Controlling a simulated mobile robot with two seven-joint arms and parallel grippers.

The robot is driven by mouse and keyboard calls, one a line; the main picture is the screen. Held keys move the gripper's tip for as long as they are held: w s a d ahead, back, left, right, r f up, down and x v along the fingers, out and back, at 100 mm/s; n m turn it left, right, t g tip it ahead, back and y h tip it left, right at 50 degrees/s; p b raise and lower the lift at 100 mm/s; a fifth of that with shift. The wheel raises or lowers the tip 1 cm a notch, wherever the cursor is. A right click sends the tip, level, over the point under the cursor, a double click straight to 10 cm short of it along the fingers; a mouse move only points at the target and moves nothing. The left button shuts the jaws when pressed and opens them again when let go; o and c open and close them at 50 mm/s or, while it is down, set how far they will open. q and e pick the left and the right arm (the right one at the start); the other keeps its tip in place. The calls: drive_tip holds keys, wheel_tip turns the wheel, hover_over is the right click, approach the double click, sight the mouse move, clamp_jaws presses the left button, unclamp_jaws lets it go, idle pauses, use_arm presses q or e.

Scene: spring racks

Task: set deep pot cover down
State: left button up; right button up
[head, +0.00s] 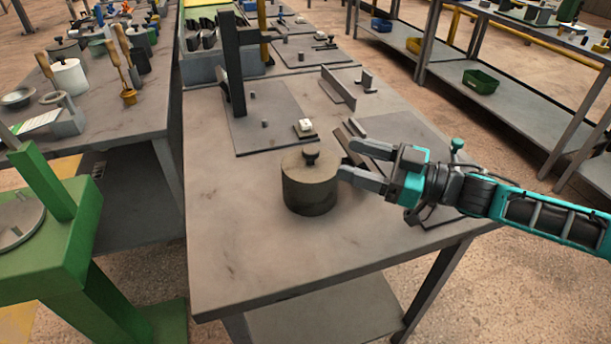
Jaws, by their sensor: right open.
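The deep pot (309,192) stands upright on the grey worktable. I cannot tell whether a fingertip touches the pot. My left gripper does not show.
Behind the pot, a dark plate (268,112) carries an upright post (233,65) and a small white-topped block (305,126). Another plate lies under my right arm. A green machine (60,240) stands left. The table's front left (240,250) is clear.

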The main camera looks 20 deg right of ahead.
sight(302, 160)
drive_tip(key=w+a, duration=0.2)
drive_tip(key=w, duration=0.1)
drive_tip(key=w+a+f+m+h, duration=0.1)
drive_tip(key=w+a, duration=0.2)
drive_tip(key=w+a+f+m, duration=0.1)
drive_tip(key=w+a, duration=0.1)
drive_tip(key=w, duration=0.1)
drive_tip(key=shift+w+a+f+t+p, duration=0.1)
drive_tip(key=shift+a+t+p, duration=0.2)
drive_tip(key=shift+t+p, duration=0.1)
drive_tip(key=shift+c, duration=0.2)
clamp_jaws()
idle(0.4)
